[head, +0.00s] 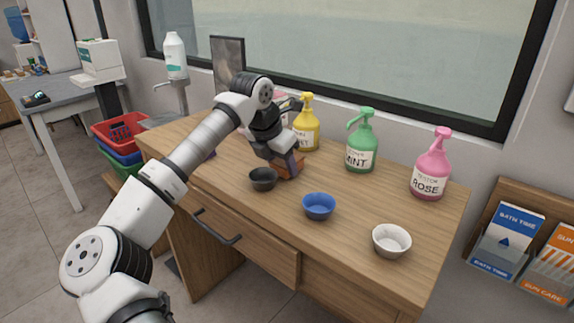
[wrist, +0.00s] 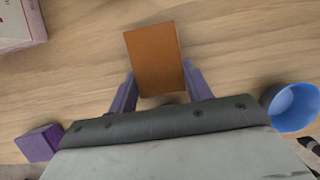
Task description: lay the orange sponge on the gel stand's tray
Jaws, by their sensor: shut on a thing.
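The orange sponge (wrist: 154,60) is held between the purple fingers of my gripper (wrist: 160,90) in the wrist view. In the head view, the sponge (head: 290,163) shows partly behind my gripper (head: 288,165), low over the desk; I cannot tell whether it touches the wood. The gel stand (head: 183,98) is at the desk's far left, with a white bottle (head: 175,55) on top and a grey tray (head: 158,120) low down. The visible part of the tray looks empty. My gripper is well to the right of the stand.
A black bowl (head: 263,179), blue bowl (head: 318,206) and white bowl (head: 391,241) line the desk front. Yellow (head: 306,128), green (head: 361,148) and pink (head: 431,170) pump bottles stand behind. A dark framed panel (head: 228,64) stands near the stand. A purple block (wrist: 40,143) lies left.

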